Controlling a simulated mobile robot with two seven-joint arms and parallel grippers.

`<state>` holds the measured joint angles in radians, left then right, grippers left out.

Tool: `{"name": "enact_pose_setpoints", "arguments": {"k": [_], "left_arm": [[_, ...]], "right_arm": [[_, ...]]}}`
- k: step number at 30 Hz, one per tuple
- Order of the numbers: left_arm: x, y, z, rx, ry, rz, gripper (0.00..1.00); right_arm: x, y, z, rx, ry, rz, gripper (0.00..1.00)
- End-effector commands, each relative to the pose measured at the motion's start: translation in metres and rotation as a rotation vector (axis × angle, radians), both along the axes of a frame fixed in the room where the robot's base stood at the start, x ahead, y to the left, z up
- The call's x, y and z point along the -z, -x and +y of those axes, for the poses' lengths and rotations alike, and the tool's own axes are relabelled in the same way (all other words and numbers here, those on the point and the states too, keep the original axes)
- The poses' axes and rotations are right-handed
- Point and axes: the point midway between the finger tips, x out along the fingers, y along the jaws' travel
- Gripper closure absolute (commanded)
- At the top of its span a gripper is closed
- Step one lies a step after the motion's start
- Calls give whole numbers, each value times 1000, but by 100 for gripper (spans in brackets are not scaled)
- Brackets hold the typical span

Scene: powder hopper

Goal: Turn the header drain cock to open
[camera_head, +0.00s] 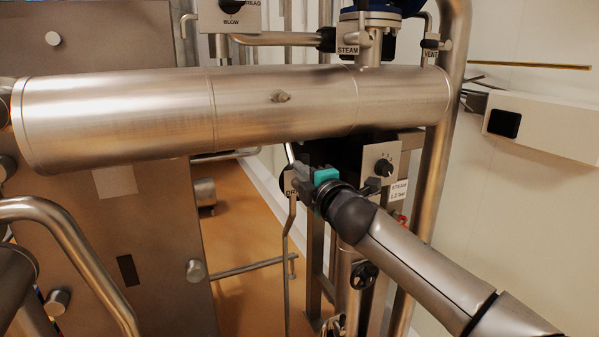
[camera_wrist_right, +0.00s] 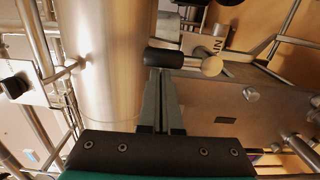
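The drain cock shows in the right wrist view as a lever with a black grip (camera_wrist_right: 164,58) and a pale round hub (camera_wrist_right: 211,66). A label plate (camera_wrist_right: 212,42), partly readable, sits beside it. In the head view the drain label (camera_head: 290,190) is partly covered by my right gripper (camera_head: 300,178), which is below the big steel header (camera_head: 240,110). In the wrist view the right fingers (camera_wrist_right: 162,85) are together, with their tips at the black grip. I cannot tell whether they touch it. No grip around the lever shows. My left gripper is out of view.
A thin drain pipe (camera_head: 287,240) runs down beside the gripper. A switch box with a black knob (camera_head: 382,166) stands just right of it. Steam (camera_head: 348,50) and vent (camera_head: 430,43) labels are above. A large grey cabinet (camera_head: 150,230) is at left.

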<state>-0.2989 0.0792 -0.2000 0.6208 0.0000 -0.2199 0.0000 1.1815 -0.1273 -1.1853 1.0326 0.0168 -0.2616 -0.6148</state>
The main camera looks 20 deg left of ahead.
Motion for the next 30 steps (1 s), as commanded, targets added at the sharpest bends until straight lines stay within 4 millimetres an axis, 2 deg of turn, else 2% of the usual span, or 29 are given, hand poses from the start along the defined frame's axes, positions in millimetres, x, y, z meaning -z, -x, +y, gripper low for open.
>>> {"name": "enact_pose_setpoints", "arguments": {"k": [18, 30], "left_arm": [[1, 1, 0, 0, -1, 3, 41], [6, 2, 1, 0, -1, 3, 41]], "right_arm": [[-1, 0, -4, 4, -4, 3, 100], [0, 21, -25, 1, -3, 2, 100]]}}
